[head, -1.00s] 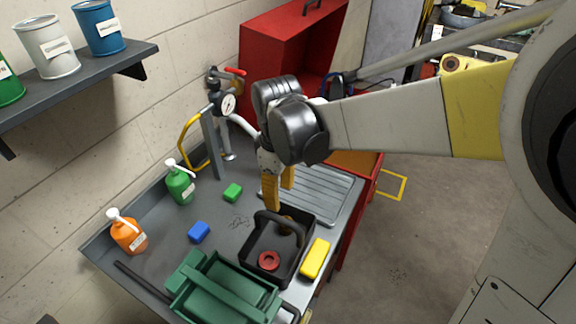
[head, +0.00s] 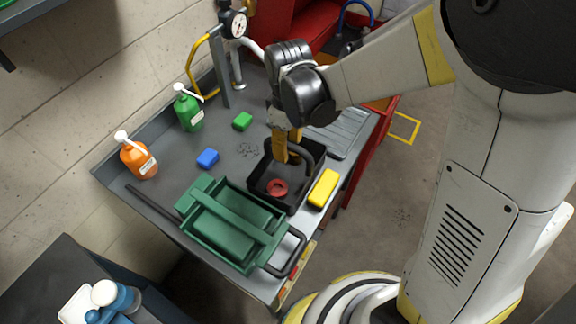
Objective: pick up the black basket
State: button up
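The black basket (head: 304,190) stands on the grey workbench, with its arched handle upright across it. A dark red ring (head: 277,187) lies inside. My gripper (head: 285,158) points down over the basket from its far side, its yellow fingers in front of or beside the handle. The fingers hide part of the handle and the far inner wall. I cannot tell whether they are around the handle or touching it, or whether they are open or shut.
A green toolbox (head: 225,228) is close to the basket's near left, a yellow block (head: 323,188) at its right. Blue (head: 208,158) and green (head: 242,121) blocks lie left. Orange (head: 138,160) and green (head: 188,110) bottles stand by the wall. A ribbed drainer (head: 345,132) lies behind.

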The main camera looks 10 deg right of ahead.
grip_shut()
jog(key=shift+r, duration=0.1)
